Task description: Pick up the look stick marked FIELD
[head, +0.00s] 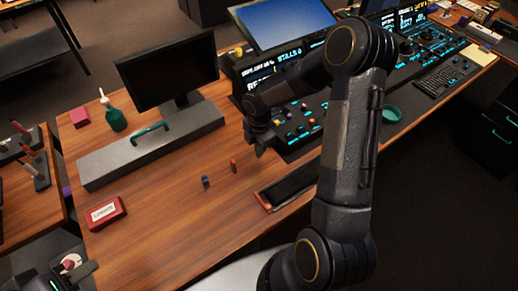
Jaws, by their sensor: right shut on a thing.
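Two small upright sticks stand on the wooden desk, a blue one (205,182) and an orange one (233,166). Their markings are too small to read, so I cannot tell which says FIELD. My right gripper (260,148) is above the desk at the left edge of the control panel, behind and right of the orange stick. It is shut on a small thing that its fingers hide. My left gripper (74,268) is low in the bottom left corner, away from the sticks, beside a small pinkish-red thing; its jaw opening is unclear.
A red box with a white label (104,212) lies at the desk's left front. A grey slab with a teal handle (105,163) and a black monitor (168,72) stand behind. The control panel (300,122) fills the right. Bare wood (165,225) lies in front of the sticks.

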